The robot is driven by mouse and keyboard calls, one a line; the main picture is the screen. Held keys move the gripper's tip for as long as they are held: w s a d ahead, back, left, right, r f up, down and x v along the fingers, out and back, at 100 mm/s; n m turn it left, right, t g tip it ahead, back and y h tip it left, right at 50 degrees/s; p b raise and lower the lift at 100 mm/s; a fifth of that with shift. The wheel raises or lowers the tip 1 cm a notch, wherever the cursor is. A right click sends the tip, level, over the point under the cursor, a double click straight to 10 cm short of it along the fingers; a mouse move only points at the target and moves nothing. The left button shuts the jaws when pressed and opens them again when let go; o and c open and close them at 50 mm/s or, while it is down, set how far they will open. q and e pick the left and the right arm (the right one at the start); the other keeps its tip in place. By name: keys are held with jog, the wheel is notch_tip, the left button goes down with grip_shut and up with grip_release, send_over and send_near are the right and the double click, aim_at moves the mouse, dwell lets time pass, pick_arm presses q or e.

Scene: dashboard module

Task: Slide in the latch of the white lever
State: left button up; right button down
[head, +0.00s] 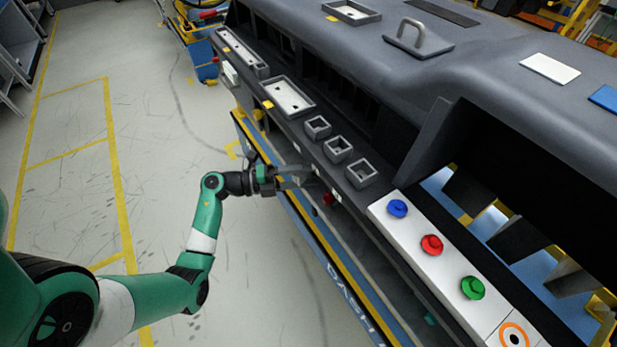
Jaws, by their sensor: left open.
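My left gripper (297,176) is open at the front face of the grey dashboard module (400,60), below the row of small square bins. Its fingers point right toward the panel. A small red part (328,198) and a small white piece (338,198) sit on the front face just right of the fingertips. A white block-like part (230,73) is on the front face at the far left end. I cannot tell which white part is the lever, and no latch can be made out. My right gripper is not in view.
Blue, red and green knobs (432,245) sit on a white panel at the right. Grey trays (288,97) and square bins (338,149) line the ledge above the gripper. A grey handle (418,38) is on top. The floor at left is clear.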

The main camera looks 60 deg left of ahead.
pick_arm(q)
jog(key=shift+w+d, duration=0.1)
jog(key=shift+w, duration=0.15)
grip_shut()
jog(key=shift+s+a+f+m+h, duration=0.1)
jog(key=shift+a+m+h, duration=0.1)
jog(key=shift+m+h, duration=0.3)
jog(key=m+h+b, duration=0.1)
jog(key=g+h+b, duration=0.1)
jog(key=m+g+h+b, duration=0.1)
jog(key=h, duration=0.1)
jog(key=shift+s+a+f+m+b, duration=0.2)
jog(key=shift+a+f+m+b, duration=0.1)
jog(key=shift+a, duration=0.1)
jog(key=shift+s+r+m+g+h+b, duration=0.1)
jog(key=shift+r+m+g+h+b, duration=0.25)
jog(key=shift+g+h, duration=0.25)
grip_release()
jog(key=shift+a, duration=0.1)
